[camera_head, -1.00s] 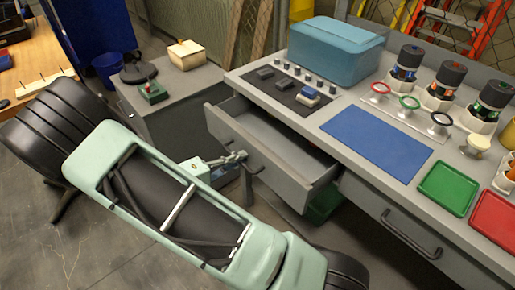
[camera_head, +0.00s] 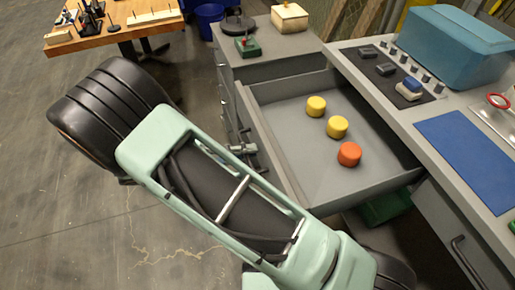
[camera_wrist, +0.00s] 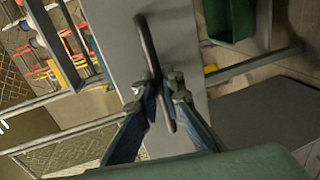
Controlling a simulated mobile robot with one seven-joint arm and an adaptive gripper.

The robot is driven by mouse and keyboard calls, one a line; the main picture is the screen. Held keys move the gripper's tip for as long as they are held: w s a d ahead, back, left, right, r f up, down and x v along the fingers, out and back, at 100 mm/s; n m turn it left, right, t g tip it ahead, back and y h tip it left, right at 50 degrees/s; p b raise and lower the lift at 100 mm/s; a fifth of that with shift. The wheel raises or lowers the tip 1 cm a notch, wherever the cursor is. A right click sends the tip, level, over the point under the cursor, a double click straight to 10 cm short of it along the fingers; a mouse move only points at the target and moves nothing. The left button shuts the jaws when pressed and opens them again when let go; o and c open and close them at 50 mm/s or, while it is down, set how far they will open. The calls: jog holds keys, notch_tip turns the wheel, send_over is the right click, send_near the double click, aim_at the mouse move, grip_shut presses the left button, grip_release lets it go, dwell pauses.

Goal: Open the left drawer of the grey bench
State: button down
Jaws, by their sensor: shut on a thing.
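The left drawer (camera_head: 290,165) of the grey bench (camera_head: 405,115) is pulled far out, and its inside shows in the head view. My gripper (camera_head: 243,147) is at the outer side of the drawer front, mostly hidden behind my arm. In the wrist view my gripper (camera_wrist: 165,88) is shut on the dark bar handle (camera_wrist: 147,42) of the drawer front (camera_wrist: 184,40), with one finger on each side of the bar.
A closed drawer (camera_head: 455,235) is at right. A green bin (camera_head: 385,207) sits below. Open floor lies at left.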

jog(key=shift+a, duration=0.2)
jog(key=c, duration=2.3)
grip_release()
jog(key=shift+c, duration=0.2)
jog(key=shift+a, duration=0.1)
jog(key=v, duration=1.2)
